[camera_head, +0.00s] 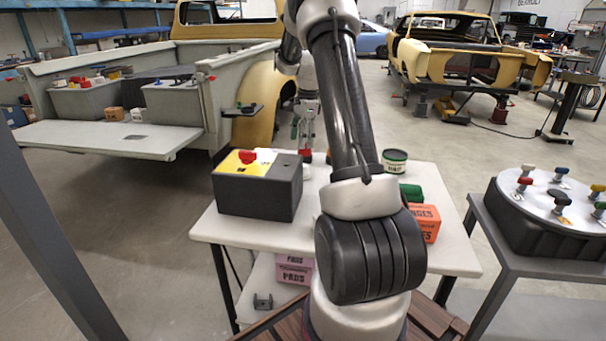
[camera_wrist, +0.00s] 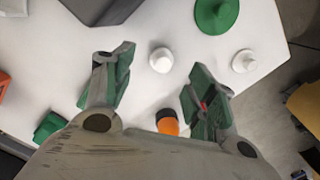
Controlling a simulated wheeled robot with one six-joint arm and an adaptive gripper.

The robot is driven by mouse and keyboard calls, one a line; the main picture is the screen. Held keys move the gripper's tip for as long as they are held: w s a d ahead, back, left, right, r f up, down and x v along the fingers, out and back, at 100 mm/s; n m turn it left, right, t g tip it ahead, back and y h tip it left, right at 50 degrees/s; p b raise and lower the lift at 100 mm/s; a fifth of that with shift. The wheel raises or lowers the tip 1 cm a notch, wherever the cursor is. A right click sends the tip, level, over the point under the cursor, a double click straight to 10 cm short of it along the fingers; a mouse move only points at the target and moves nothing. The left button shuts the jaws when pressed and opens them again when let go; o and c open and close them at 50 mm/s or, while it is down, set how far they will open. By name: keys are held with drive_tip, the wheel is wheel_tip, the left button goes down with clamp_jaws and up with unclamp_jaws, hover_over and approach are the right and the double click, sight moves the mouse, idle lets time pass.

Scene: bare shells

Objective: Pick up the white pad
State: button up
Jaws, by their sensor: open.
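Two small white round pieces lie on the white tabletop in the wrist view. One white piece (camera_wrist: 162,60) shows in the gap between my fingers, a little beyond the tips. The other, a white disc with a raised knob (camera_wrist: 243,61), lies to the right, outside the fingers. Either could be the white pad; I cannot tell which. My gripper (camera_wrist: 160,76) is open and empty above the table, with green-lined fingers apart. In the head view my arm covers much of the table, and I cannot make out these white pieces clearly.
A green disc with a knob (camera_wrist: 215,12) lies near the white pieces. An orange-and-black piece (camera_wrist: 167,122) is close to my right finger.

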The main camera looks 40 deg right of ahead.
drive_tip(key=m, duration=0.2)
hover_over(306, 165)
wheel_tip(306, 165, down, 7)
drive_tip(key=shift+f, duration=0.1)
drive_tip(key=f, duration=0.5)
drive_tip(key=shift+w+a+f, duration=0.1)
drive_tip(key=shift+w+a, duration=0.15)
drive_tip(key=shift+a, duration=0.1)
drive_tip(key=c, duration=1)
drive_tip(key=shift+c, duration=0.2)
wheel_tip(306, 165, up, 10)
drive_tip(key=shift+r, duration=0.1)
drive_tip(key=shift+c, duration=0.5)
drive_tip(key=o, duration=0.4)
drive_tip(key=c, duration=0.3)
